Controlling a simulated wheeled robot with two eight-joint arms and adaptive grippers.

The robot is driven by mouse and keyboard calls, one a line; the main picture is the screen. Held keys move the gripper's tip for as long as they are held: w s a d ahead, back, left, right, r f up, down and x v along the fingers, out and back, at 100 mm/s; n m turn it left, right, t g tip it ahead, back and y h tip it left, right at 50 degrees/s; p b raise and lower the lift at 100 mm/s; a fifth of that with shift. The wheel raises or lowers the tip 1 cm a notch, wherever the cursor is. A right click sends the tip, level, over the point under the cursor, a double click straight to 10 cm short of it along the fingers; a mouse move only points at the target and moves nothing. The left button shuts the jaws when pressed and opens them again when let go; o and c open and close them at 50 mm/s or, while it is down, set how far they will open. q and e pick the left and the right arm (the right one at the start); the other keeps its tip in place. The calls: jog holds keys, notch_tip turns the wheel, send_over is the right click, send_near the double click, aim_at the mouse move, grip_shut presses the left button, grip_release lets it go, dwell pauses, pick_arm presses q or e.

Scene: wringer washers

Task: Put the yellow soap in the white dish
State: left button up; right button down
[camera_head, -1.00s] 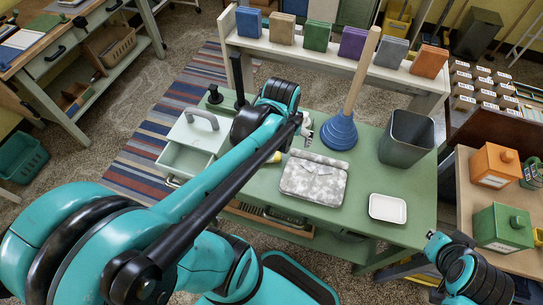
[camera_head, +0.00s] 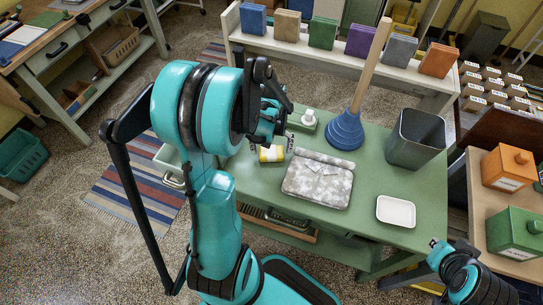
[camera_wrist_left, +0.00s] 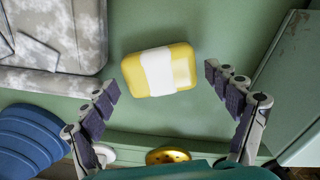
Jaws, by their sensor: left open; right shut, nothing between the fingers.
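The yellow soap (camera_head: 271,154) with a white band lies on the green table. In the left wrist view the soap (camera_wrist_left: 160,70) is near the upper middle, tilted slightly. My left gripper (camera_head: 271,140) is open just behind the soap in the head view. In the wrist view its spread fingers are on either side below the soap, with nothing between them. The empty white dish (camera_head: 396,212) sits at the table's front right. My right gripper (camera_head: 436,244) is shut and empty, low at the right, in front of the table.
A blue plunger (camera_head: 344,131) with a tall wooden handle and a grey bin (camera_head: 415,138) stand behind. A small white-topped item (camera_head: 308,118) is behind the soap. Bare green table surrounds the dish.

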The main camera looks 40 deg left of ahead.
pick_arm(q)
notch_tip(320, 180, down, 2)
jog(key=shift+f, duration=0.15)
jog(key=shift+r, duration=0.2)
jog(key=c, duration=1.1)
